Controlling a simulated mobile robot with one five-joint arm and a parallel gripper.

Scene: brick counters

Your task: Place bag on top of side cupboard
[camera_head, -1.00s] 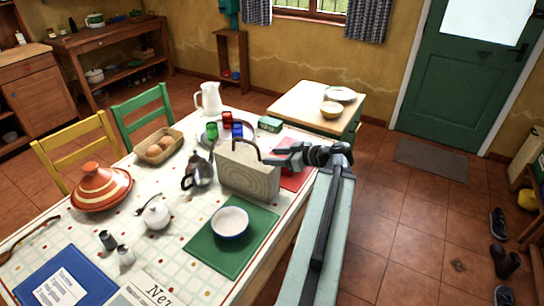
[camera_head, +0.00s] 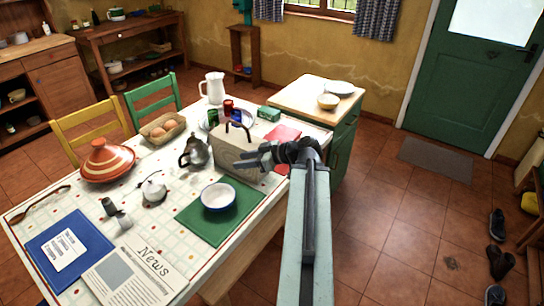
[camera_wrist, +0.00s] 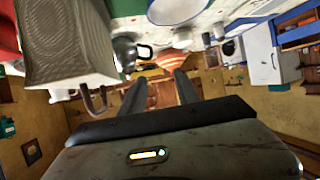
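The beige woven bag (camera_head: 232,158) with a dark thin handle stands upright on the dining table. The side cupboard (camera_head: 297,97), green with a bare-edged wooden top, stands beyond the table's far end.
A bowl (camera_head: 328,102) and a plate (camera_head: 340,88) sit on the cupboard's right part; its left part is clear. Around the bag are a kettle (camera_head: 196,153), a red mat (camera_head: 281,147), a green box (camera_head: 269,113) and a white-blue bowl (camera_head: 218,196).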

